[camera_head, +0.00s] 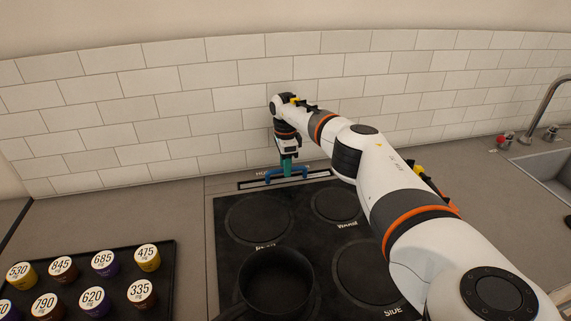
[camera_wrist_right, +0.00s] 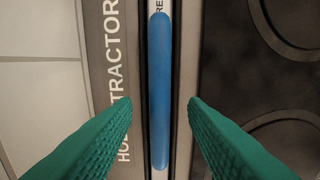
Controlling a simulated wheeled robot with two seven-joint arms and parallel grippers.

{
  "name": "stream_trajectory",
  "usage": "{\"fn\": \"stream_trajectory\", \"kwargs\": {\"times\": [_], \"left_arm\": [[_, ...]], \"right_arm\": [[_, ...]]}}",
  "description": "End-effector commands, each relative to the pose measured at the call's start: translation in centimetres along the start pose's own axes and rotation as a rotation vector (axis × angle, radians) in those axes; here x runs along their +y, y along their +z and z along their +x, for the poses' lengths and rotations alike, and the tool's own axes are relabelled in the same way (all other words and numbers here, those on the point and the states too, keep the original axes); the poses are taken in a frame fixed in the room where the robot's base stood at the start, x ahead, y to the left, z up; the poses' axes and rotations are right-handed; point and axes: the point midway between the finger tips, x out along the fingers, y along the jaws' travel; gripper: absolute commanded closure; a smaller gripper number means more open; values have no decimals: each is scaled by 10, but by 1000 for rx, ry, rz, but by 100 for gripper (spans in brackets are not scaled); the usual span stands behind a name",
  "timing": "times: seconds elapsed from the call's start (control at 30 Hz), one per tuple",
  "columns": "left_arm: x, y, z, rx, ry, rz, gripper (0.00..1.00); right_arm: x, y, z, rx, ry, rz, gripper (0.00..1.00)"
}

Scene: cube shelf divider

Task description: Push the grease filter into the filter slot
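The grease filter shows as a blue bar (camera_wrist_right: 160,90) in the right wrist view, lying along the narrow filter slot (camera_wrist_right: 177,60). In the head view the blue filter (camera_head: 272,174) is at the slot (camera_head: 245,184) behind the cooktop; how deep it sits I cannot tell. My right gripper (camera_head: 287,164) is directly above it, fingers pointing down. In the right wrist view its green fingers (camera_wrist_right: 160,102) are open, one on each side of the bar, with a visible gap on both sides. My left gripper is not in view.
A black cooktop (camera_head: 290,222) lies in front of the slot, with a dark pot (camera_head: 277,280) on it. A black tray (camera_head: 165,262) of numbered capsules stands at the left. The tiled wall (camera_head: 180,110) rises close behind; a sink (camera_head: 548,170) is at the right.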

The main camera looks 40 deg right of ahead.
Motion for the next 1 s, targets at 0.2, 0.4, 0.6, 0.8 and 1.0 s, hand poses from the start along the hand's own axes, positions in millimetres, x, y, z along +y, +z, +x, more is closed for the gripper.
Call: {"fn": "stream_trajectory", "kwargs": {"times": [0.2, 0.4, 0.6, 0.8, 1.0], "left_arm": [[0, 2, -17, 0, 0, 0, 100], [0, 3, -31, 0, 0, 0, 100], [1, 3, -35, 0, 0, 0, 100], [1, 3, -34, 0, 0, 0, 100], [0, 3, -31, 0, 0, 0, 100]], "right_arm": [[0, 0, -23, 1, 2, 0, 61], [0, 0, -43, 0, 1, 0, 61], [0, 0, -50, 0, 0, 0, 61], [0, 0, -49, 0, 1, 0, 61], [1, 0, -65, 2, 4, 0, 61]]}}
